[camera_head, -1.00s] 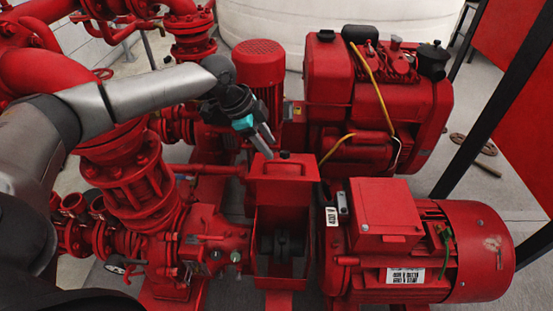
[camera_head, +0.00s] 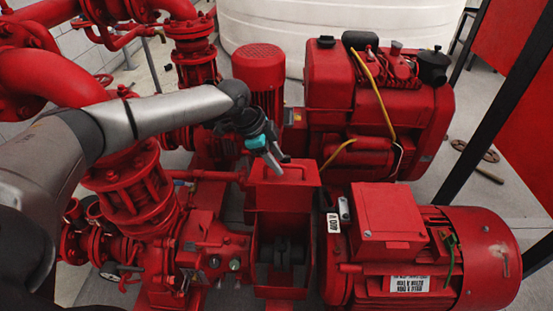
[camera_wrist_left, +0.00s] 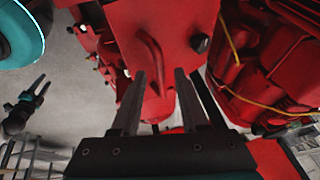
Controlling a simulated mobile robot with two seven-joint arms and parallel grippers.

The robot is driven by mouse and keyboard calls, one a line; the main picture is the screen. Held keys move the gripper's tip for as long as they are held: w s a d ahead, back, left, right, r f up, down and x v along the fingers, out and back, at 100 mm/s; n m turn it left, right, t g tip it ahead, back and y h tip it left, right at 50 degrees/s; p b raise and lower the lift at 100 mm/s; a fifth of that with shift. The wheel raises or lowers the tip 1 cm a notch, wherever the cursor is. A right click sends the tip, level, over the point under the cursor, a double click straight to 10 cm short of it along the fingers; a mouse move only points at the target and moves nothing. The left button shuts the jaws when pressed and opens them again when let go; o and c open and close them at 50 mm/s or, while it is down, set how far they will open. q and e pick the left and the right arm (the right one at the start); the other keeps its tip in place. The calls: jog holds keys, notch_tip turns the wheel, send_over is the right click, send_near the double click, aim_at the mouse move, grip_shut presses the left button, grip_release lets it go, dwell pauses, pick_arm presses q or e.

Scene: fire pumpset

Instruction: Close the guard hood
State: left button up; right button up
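The red guard hood (camera_head: 284,196) stands raised between the pump and the electric motor. Below it the dark shaft coupling (camera_head: 283,250) is exposed. The hood (camera_wrist_left: 180,45) fills the upper middle there, with a curved red handle (camera_wrist_left: 152,62) just ahead of the fingers.
The red motor (camera_head: 430,250) stands close on the right of the hood, and the pump body (camera_head: 205,240) on its left. The diesel engine (camera_head: 370,105) stands behind. A dark slanted post (camera_head: 490,110) crosses the right side. Grey floor shows beyond it.

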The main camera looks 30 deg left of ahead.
pick_arm(q)
grip_shut()
dwell(1.2)
